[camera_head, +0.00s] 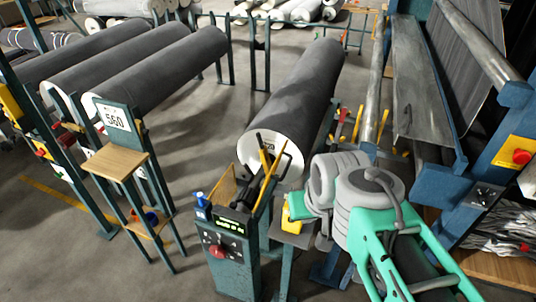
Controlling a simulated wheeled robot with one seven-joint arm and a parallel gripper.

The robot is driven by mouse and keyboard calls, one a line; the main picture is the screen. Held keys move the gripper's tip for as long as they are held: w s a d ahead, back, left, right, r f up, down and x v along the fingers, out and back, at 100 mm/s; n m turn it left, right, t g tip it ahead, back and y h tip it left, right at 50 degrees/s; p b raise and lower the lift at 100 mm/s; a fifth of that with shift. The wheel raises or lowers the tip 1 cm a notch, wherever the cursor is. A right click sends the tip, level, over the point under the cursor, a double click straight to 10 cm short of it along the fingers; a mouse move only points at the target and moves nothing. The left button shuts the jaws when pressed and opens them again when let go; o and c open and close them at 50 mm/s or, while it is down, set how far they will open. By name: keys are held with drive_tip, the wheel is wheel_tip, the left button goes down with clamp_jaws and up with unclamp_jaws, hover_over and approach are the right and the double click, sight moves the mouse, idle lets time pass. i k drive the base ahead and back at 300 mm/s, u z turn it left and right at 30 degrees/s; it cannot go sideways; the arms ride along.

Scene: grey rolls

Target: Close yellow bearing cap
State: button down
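My gripper (298,206) is at the end of my grey and mint-green arm, beside the near end of the large grey roll (298,90). A yellow block-like part (292,221), which may be the yellow bearing cap, shows right at my gripper, above a small grey post. My arm hides part of it. I cannot tell whether it is open or closed, or whether my gripper touches it. My fingers are too small and covered to make out. Two yellow bars (265,163) stand upright in front of the roll's white end.
A control box (229,245) with a red knob and a blue bottle (202,205) stand left of my gripper. A wooden-topped stand (116,161) is further left, by more grey rolls. Blue machinery (440,190) crowds the right. Floor between the stand and control box is clear.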

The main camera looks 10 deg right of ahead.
sight(266, 160)
drive_tip(key=z, duration=0.25)
drive_tip(key=k, duration=0.3)
drive_tip(key=u, duration=1.3)
drive_tip(key=i, duration=1)
drive_tip(key=z, duration=0.3)
